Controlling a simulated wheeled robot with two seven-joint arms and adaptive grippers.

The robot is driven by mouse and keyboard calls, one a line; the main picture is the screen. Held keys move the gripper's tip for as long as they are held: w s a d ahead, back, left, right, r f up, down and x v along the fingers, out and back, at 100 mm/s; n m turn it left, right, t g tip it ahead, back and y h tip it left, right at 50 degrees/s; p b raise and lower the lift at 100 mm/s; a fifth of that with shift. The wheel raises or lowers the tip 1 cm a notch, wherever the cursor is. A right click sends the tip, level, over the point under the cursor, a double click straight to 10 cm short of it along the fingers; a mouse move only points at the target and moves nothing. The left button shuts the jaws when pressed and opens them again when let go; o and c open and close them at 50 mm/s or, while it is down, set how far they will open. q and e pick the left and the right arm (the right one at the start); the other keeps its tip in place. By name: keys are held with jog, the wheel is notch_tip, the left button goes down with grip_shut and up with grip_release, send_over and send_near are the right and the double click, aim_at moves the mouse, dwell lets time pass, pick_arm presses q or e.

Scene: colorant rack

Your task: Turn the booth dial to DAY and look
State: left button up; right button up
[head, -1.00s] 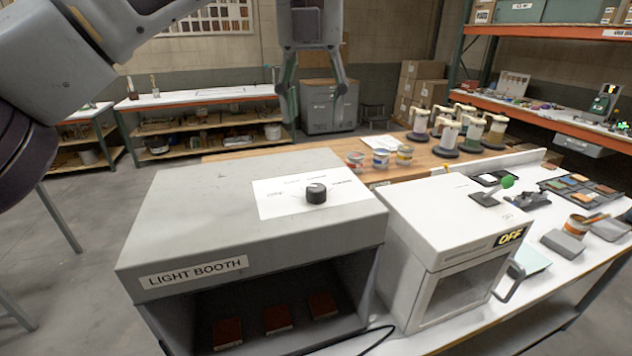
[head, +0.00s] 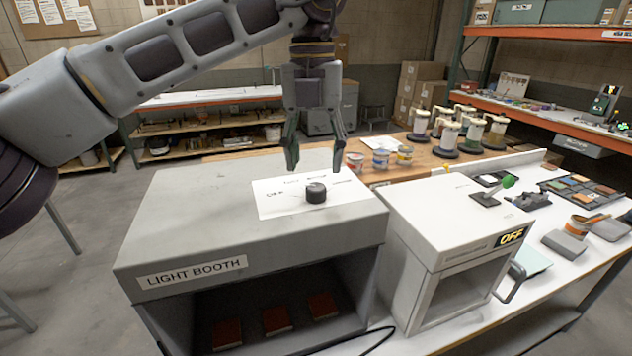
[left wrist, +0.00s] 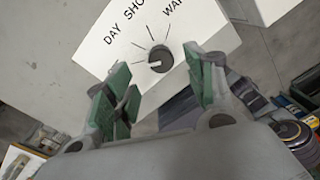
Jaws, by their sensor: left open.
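The light booth (head: 150,240) is a grey box with an open front, standing at the left end of the bench. Its black round dial (head: 316,193) sits on a white label plate (head: 268,207) on the booth's top. In the left wrist view the dial (left wrist: 160,58) has printed words around it; DAY, a partly hidden "SHO" and "WAR" show. I cannot tell which mark it points to. My left gripper (head: 317,160) is open, pointing down above and slightly behind the dial, apart from it. Its green-padded fingers (left wrist: 165,95) show in the left wrist view. My right gripper is not in view.
Three dark red panels (head: 275,319) lie inside the dim booth. Small paint cans (head: 380,159) stand behind. The booth top's left side is clear.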

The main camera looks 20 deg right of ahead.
aim_at(316, 185)
pick_arm(q)
jog(key=shift+f, duration=2.85)
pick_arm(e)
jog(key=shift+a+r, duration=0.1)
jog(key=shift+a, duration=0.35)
pick_arm(q)
jog(key=shift+d, duration=0.1)
jog(key=shift+c, duration=0.5)
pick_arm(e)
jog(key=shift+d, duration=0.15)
pick_arm(q)
jog(key=c, duration=0.9)
jog(key=shift+c, duration=0.2)
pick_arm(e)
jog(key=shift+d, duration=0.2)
